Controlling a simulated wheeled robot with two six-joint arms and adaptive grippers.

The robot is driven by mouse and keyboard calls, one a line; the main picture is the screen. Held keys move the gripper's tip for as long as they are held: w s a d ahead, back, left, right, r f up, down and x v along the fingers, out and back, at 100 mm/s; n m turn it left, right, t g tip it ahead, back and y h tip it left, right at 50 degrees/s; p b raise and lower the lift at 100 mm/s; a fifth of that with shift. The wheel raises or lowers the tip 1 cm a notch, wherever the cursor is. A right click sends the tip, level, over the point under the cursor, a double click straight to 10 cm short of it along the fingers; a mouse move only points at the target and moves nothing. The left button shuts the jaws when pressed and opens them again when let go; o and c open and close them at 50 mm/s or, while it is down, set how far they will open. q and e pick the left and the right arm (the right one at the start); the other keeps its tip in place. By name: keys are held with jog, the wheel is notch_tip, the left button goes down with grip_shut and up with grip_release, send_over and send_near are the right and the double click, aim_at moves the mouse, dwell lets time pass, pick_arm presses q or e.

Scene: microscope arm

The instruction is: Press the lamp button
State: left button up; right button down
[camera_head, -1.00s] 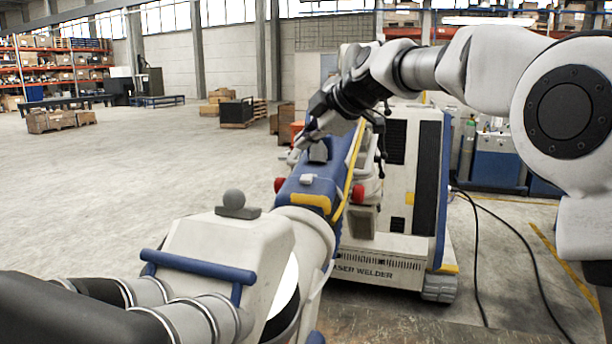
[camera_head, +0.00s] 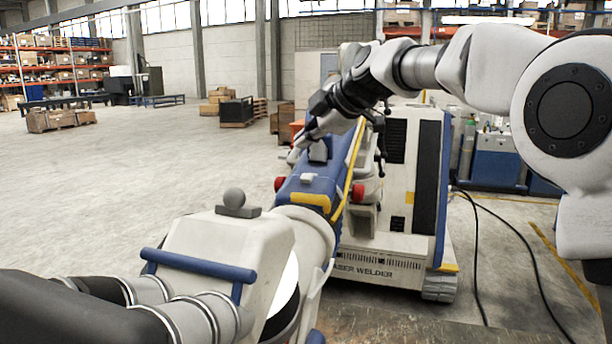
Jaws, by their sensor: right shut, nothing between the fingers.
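The white and blue microscope arm (camera_head: 322,188) of the laser welder runs from the near left to the machine body in the middle. I cannot tell which part is the lamp button. My right gripper (camera_head: 303,138) is shut and empty at the far end of the blue section, close to the dark knob. Its fingertips are small here, and contact cannot be made out. My left gripper is out of view.
The laser welder body (camera_head: 397,205) stands behind the arm, with red knobs (camera_head: 357,193) at the arm's sides. Black and grey tubes (camera_head: 190,318) fill the near left. Cables (camera_head: 510,232) lie on the floor at right. Open floor (camera_head: 120,175) lies to the left.

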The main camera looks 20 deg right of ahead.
jog(key=r+m+p, duration=0.1)
jog(key=m, duration=0.5)
jog(key=r+m+p, duration=0.1)
jog(key=m, duration=0.5)
jog(key=s+r+m+p, duration=0.1)
jog(key=m, duration=0.6)
jog(key=shift+a+r+h, duration=0.25)
jog(key=shift+r+h, duration=0.15)
jog(key=shift+w+f, duration=0.1)
jog(key=shift+w, duration=0.05)
